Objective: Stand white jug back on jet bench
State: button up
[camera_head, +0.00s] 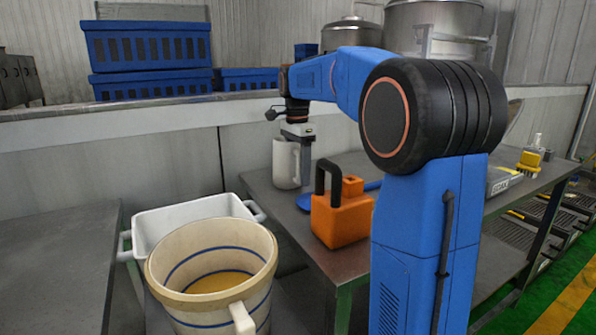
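The white jug (285,165) is upright at the back left end of the dark bench (275,205) on the right. I cannot tell whether its base touches the bench top or is slightly above it. My gripper (303,160) points down at the jug's right side, by its handle. One grey finger shows there, overlapping the jug in the picture. The other finger is not clearly visible, so I cannot tell whether the grip is closed on the handle.
An orange can (343,214) with a black handle stands in front of the jug, near a blue flat item (372,186). A cream striped bucket (212,262) and a white tub (190,216) stand left of the bench. Another dark table (60,260) is at far left.

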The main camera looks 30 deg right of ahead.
aim_at(298, 151)
jog(key=r, duration=1.1)
jog(key=shift+w+r, duration=0.25)
jog(key=shift+r, duration=0.4)
